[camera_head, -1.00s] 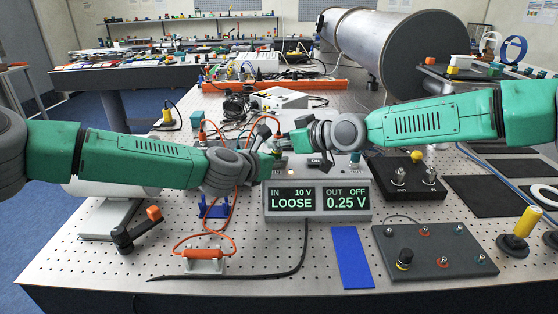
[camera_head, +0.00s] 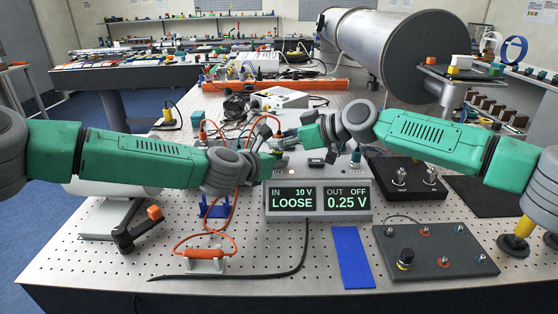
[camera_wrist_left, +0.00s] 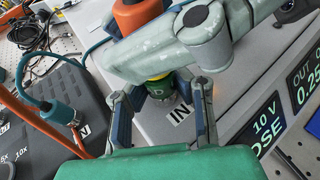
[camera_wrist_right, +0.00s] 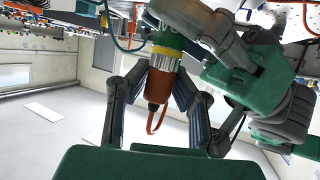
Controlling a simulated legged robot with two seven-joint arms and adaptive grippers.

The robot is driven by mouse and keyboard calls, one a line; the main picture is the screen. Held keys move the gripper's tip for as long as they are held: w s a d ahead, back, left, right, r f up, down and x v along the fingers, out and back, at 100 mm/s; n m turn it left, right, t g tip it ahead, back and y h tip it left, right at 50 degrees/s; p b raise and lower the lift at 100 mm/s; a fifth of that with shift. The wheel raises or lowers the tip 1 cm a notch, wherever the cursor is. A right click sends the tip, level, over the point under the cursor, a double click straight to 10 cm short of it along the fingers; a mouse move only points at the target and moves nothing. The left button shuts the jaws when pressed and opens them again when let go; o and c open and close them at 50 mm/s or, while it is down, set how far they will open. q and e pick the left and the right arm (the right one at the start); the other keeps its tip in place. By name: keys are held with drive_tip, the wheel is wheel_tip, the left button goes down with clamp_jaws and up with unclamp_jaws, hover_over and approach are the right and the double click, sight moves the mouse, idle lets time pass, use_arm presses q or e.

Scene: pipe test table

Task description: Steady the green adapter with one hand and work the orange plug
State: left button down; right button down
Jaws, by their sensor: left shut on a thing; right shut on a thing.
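The green adapter (camera_wrist_left: 160,88), with a yellow band, stands by the IN label of the grey meter box (camera_head: 362,190), between the fingers of my left gripper (camera_head: 276,155). The orange plug (camera_wrist_right: 158,88), with a silver ring and a cable loop, is between the fingers of my right gripper (camera_head: 302,138). Both grippers are shut and close together at the box's left end. In the left wrist view my right gripper crosses in front and partly hides an orange body. The display reads IN 10 V LOOSE, OUT OFF 0.25 V.
A blue strip (camera_head: 351,258) and a dark terminal panel (camera_head: 425,262) lie in front of the box. A black box with knobs (camera_head: 405,193) is at its right. Orange cables (camera_head: 232,215) run beneath my left gripper.

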use_arm(q)
drive_tip(key=shift+f, duration=0.15)
use_arm(e)
drive_tip(key=shift+w+d+f+n+g+y, duration=0.1)
drive_tip(key=shift+n+g+y, duration=0.15)
drive_tip(key=shift+n+g, duration=0.65)
drive_tip(key=shift+d+n+g+y, duration=0.1)
drive_tip(key=shift+n+g+y, duration=0.15)
drive_tip(key=shift+n+g, duration=0.6)
drive_tip(key=c, duration=1.4)
unclamp_jaws()
drive_tip(key=o, duration=0.4)
drive_tip(key=shift+a, duration=0.15)
drive_tip(key=shift+c, duration=0.2)
drive_tip(key=m+t, duration=0.2)
drive_tip(key=m+t+h, duration=0.1)
drive_tip(key=shift+s+r+m+t, duration=0.2)
drive_tip(key=shift+m+t, duration=0.15)
drive_tip(key=shift+m+t+h, duration=0.4)
drive_tip(key=shift+m+t, duration=0.3)
drive_tip(key=shift+t, duration=0.1)
drive_tip(key=shift+a+m, duration=0.15)
drive_tip(key=shift+m, duration=0.15)
drive_tip(key=shift+w+d+m+t+h, duration=0.1)
drive_tip(key=shift+d+m+t+h, duration=0.1)
drive_tip(key=shift+m+t+h, duration=0.3)
